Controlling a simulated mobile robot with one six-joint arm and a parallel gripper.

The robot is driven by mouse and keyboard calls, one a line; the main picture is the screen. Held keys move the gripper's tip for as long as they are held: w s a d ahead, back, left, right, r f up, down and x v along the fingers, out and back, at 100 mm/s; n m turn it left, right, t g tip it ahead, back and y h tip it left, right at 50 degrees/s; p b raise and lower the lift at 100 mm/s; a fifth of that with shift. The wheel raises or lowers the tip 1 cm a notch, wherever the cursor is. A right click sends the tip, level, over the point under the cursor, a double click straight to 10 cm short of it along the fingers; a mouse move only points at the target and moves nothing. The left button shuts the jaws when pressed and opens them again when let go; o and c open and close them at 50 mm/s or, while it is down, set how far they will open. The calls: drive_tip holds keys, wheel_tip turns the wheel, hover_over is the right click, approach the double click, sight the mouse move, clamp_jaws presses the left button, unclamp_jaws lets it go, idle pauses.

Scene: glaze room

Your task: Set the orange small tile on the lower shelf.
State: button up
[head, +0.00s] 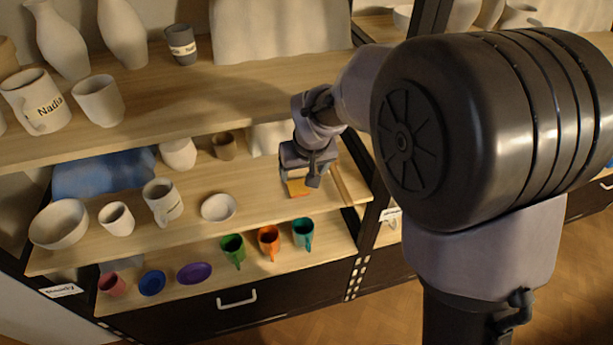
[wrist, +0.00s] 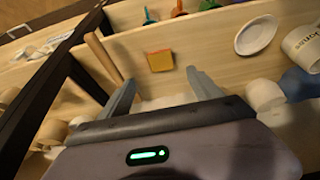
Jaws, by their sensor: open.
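The orange small tile (head: 299,188) lies on the middle shelf (head: 255,190), near its right end, partly hidden by my gripper in the head view. In the wrist view the tile (wrist: 160,61) shows an orange face and a yellowish edge, just beyond the fingertips. My gripper (head: 301,178) is open and empty, at the tile; its two fingers (wrist: 159,78) are apart with nothing between them. The lower shelf (head: 200,293) is below the middle one and holds coloured cups and small dishes.
On the lower shelf stand a green cup (head: 232,248), an orange cup (head: 268,240) and a teal cup (head: 303,232). A wooden rod (wrist: 104,62) lies left of the tile in the wrist view, near a dark shelf post (wrist: 85,77). A white dish (wrist: 256,35) is to its right.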

drive_tip(key=s+d+r+m, duration=0.2)
drive_tip(key=s+d+r, duration=0.15)
drive_tip(key=s, duration=0.25)
drive_tip(key=s+d+r+m+t, duration=0.1)
drive_tip(key=s+d+r+m, duration=0.15)
drive_tip(key=s+r, duration=0.35)
drive_tip(key=s+d+r+m, duration=0.1)
drive_tip(key=s+d+r, duration=0.3)
drive_tip(key=s, duration=0.3)
drive_tip(key=s+d+f+m+b, duration=0.1)
drive_tip(key=s+f+m+b, duration=0.1)
drive_tip(key=s, duration=0.6)
drive_tip(key=shift+f+t+y, duration=0.3)
drive_tip(key=shift+f+y, duration=0.1)
drive_tip(key=shift+f, duration=0.25)
